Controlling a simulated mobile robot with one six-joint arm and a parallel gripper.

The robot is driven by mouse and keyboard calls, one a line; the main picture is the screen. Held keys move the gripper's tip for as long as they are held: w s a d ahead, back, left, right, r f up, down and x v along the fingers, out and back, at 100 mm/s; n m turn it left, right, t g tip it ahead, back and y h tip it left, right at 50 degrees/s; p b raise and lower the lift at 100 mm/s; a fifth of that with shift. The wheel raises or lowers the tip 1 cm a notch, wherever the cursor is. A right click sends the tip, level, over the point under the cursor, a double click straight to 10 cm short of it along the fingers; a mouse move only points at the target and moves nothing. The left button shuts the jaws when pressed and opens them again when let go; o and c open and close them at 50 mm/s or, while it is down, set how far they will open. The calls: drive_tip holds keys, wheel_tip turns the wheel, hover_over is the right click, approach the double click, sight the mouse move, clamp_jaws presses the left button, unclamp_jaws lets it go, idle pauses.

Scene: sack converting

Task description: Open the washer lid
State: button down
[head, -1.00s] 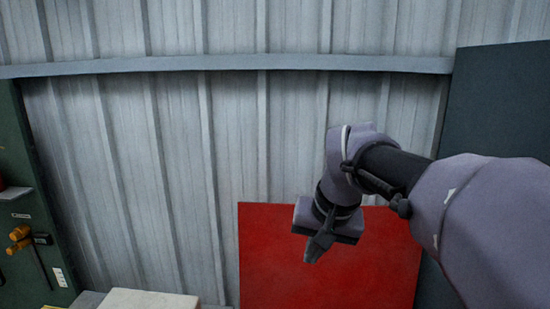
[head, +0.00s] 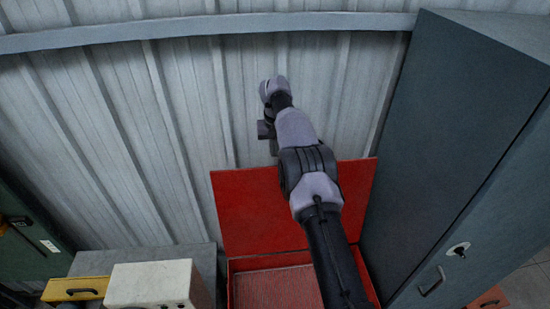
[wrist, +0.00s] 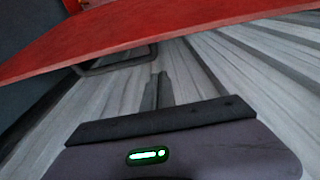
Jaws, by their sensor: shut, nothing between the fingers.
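The red washer lid (head: 255,205) stands raised and tilted back towards the corrugated wall in the head view. The red washer body (head: 275,290) below it is open at the top, showing a ridged or grated inside. My gripper (head: 273,149) is above the lid's upper edge, in front of the wall, shut and empty. In the wrist view the lid (wrist: 180,35) crosses the top, with a dark bar handle (wrist: 115,62) on its far side. The shut fingers (wrist: 157,90) point towards the wall, apparently clear of the lid. My arm hides part of the lid and opening.
A tall dark grey cabinet (head: 445,150) stands close on the right. At the lower left are a white box (head: 150,283), a grey surface (head: 150,258) and a yellow drawer (head: 75,288). The corrugated wall (head: 150,120) closes off the back.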

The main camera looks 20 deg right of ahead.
drive_tip(key=s, duration=0.2)
drive_tip(key=s+f, duration=0.1)
drive_tip(key=shift+s+a, duration=0.4)
